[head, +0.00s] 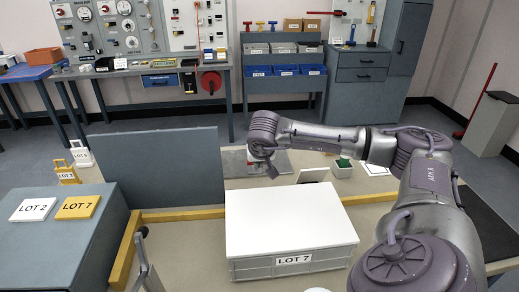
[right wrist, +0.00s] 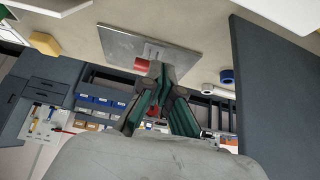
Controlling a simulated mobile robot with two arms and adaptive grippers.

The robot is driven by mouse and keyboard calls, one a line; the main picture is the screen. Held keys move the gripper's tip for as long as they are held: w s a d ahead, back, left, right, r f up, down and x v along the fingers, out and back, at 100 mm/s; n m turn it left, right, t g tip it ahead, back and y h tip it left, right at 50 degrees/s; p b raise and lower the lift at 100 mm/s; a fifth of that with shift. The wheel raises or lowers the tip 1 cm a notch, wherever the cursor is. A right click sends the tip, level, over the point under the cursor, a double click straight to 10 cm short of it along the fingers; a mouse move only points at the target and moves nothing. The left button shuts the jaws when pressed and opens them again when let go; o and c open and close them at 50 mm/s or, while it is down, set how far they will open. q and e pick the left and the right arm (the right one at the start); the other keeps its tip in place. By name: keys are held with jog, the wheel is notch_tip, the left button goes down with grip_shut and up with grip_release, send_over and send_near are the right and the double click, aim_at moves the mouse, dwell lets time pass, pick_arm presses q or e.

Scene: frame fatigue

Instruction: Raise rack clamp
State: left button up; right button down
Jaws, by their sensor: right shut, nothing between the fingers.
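My right gripper (head: 270,168) is over the table behind the white-topped box, its fingers small and partly hidden by the wrist in the head view. In the right wrist view its fingers (right wrist: 158,72) are together and empty. Their tips are close to a red part (right wrist: 143,65) in front of a grey metal plate (right wrist: 150,45); I cannot tell whether they touch. That plate also shows beside the gripper in the head view (head: 281,163). I cannot tell for sure which part is the rack clamp. A slim grey metal lever (head: 149,265) stands at the front left. My left gripper is not in view.
A white-topped box marked LOT 7 (head: 290,216) fills the table's middle front. A grey upright panel (head: 165,165) stands left of my right gripper. LOT 2 (head: 34,209) and LOT 7 (head: 78,207) plates lie on a grey surface. A yellow rail (head: 180,214) runs behind the box.

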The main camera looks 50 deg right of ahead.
jog(key=shift+s+a, duration=1.05)
jog(key=shift+s, duration=0.15)
